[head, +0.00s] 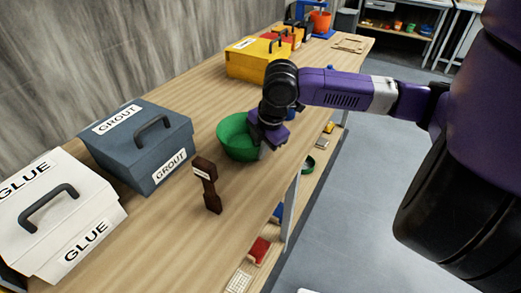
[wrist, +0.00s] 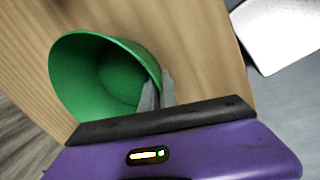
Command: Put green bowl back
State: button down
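The green bowl (head: 232,132) is on the wooden workbench (head: 255,195), to the right of the grey-blue GROUT box. My gripper (head: 262,143) is at the bowl's right side. In the wrist view the bowl (wrist: 85,85) shows its open inside, which looks empty. There my gripper (wrist: 158,88) has its two grey fingers close together with the bowl's right rim between them. It looks shut on that rim. My gripper hides part of the bowl's right side, and I cannot tell whether the bowl's base touches the bench.
The GROUT box (head: 140,140) and white GLUE box (head: 60,215) stand to the left. A dark brown upright piece (head: 208,185) stands in front of the bowl. A yellow box (head: 258,60) is farther back.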

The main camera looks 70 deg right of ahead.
jog(key=shift+f, duration=0.2)
jog(key=c, duration=1.6)
grip_release()
jog(key=shift+r, duration=0.1)
jog(key=shift+c, duration=0.2)
